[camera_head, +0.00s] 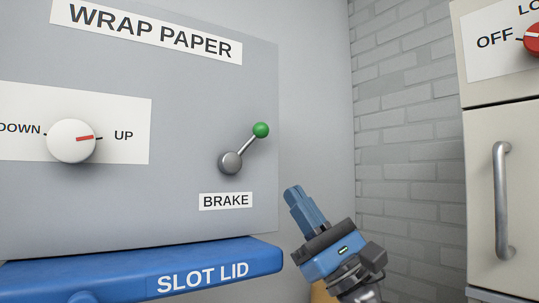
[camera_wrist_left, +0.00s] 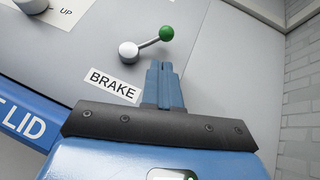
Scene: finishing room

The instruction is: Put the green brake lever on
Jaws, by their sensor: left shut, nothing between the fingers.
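The brake lever has a green ball knob (camera_head: 261,130) on a thin metal rod, fixed to a round grey hub (camera_head: 230,163) on the grey panel. The rod slants up and to the right from the hub. My left gripper (camera_head: 293,190) is shut and empty, below and to the right of the lever, apart from it in the head view. In the left wrist view the blue fingers (camera_wrist_left: 162,66) are together, and the green knob (camera_wrist_left: 166,33) shows just past their tips. I cannot tell the exact gap there. My right gripper is not in view.
A BRAKE label (camera_head: 226,201) sits under the hub. A white DOWN/UP dial (camera_head: 71,141) is on the panel's left. A blue slot lid (camera_head: 130,272) juts out below. At right stands a cabinet with a metal handle (camera_head: 502,200) and a red knob (camera_head: 535,39).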

